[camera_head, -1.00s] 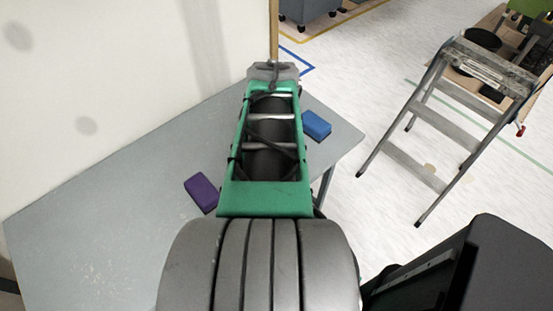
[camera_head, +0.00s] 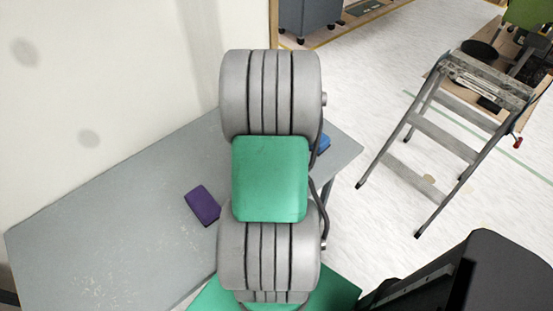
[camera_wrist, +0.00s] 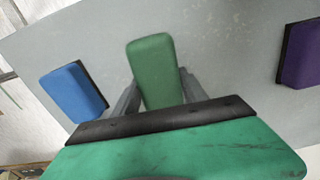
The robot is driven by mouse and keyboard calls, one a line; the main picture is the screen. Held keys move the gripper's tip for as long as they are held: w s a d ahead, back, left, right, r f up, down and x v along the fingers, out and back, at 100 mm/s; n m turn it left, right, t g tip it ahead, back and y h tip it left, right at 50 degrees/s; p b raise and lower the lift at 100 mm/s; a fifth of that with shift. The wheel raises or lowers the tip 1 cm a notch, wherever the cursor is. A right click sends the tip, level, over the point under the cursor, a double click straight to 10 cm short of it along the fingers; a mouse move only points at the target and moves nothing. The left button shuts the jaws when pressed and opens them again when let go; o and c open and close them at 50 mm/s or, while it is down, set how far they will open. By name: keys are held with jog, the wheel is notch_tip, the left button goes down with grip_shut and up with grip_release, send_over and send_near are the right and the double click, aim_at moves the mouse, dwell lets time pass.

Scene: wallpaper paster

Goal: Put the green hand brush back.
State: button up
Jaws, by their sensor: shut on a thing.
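The green hand brush (camera_wrist: 152,62) is between the two fingers of my gripper (camera_wrist: 158,92) in the wrist view. My gripper is shut on it, and the brush sticks out past the fingers. The grey table surface lies behind it; I cannot tell how far above the table it is. In the head view, my own arm hides the gripper and the green brush.
A blue block with a dark underside (camera_wrist: 74,92) and a purple one (camera_wrist: 301,54) lie apart on the grey table (camera_head: 110,225). A wall (camera_head: 90,80) borders the table at left. A stepladder (camera_head: 440,130) stands on the floor at right.

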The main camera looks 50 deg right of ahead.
jog(key=shift+a+f, duration=0.1)
jog(key=shift+f, duration=1.2)
jog(key=o, duration=1.5)
jog(key=shift+r, duration=0.1)
jog(key=shift+o, duration=0.2)
notch_tip(320, 180, up, 8)
jog(key=shift+f+b, duration=0.1)
jog(key=shift+b, duration=0.4)
jog(key=shift+w+a, duration=0.2)
jog(key=w+a+r+n+t, duration=0.1)
jog(key=w+a+r, duration=0.2)
jog(key=a, duration=0.4)
jog(key=w+a+r, duration=0.2)
jog(key=w+a, duration=0.1)
jog(key=a, duration=0.3)
jog(key=w+a+r+n+t, duration=0.1)
jog(key=w+a+r, duration=0.2)
jog(key=a, duration=0.4)
jog(key=s+a+r+n+t, duration=0.1)
jog(key=s+a+r, duration=0.1)
jog(key=a, duration=0.9)
jog(key=shift+s+a, duration=0.25)
jog(key=shift+s, duration=0.05)
